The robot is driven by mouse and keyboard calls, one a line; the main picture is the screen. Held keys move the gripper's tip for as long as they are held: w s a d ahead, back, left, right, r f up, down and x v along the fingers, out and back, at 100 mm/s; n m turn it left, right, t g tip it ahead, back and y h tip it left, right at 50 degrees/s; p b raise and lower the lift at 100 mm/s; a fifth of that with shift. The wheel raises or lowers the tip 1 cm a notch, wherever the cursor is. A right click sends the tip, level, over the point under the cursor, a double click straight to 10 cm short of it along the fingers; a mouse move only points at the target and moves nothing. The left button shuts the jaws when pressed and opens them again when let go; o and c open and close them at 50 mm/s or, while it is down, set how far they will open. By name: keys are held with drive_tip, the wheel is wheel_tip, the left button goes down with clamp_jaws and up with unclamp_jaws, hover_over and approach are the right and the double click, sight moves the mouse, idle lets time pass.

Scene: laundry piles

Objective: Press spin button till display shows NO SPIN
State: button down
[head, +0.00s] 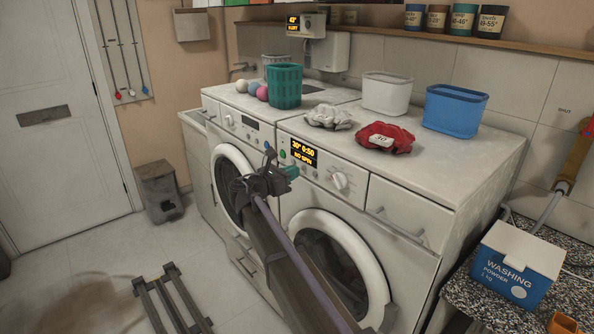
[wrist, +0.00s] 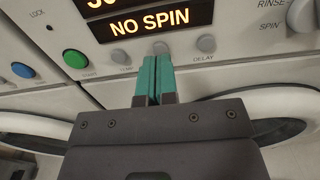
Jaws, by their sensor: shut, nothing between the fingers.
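The right washing machine's display (head: 303,151) reads "30° 0:50" and "NO SPIN" in orange. In the wrist view the display (wrist: 150,22) also shows "NO SPIN", with its upper line cut off. My gripper (head: 291,172) is shut and empty in front of this machine's control panel. In the wrist view its teal fingertips (wrist: 156,58) are together just below a grey button (wrist: 161,48) under the display. That button's label is hidden behind the fingers. I cannot tell whether the tips touch it. It sits between the buttons labelled TEMP (wrist: 125,58) and DELAY (wrist: 206,43).
A green START button (wrist: 75,58) and a blue button (wrist: 22,70) are left of TEMP. A round dial (head: 339,180) is right of the display. A red cloth (head: 384,137), a grey cloth (head: 328,117) and a blue bin (head: 455,108) are on top.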

drive_tip(key=v, duration=1.1)
drive_tip(key=shift+s+a, duration=0.15)
drive_tip(key=shift+a, duration=0.05)
idle(0.9)
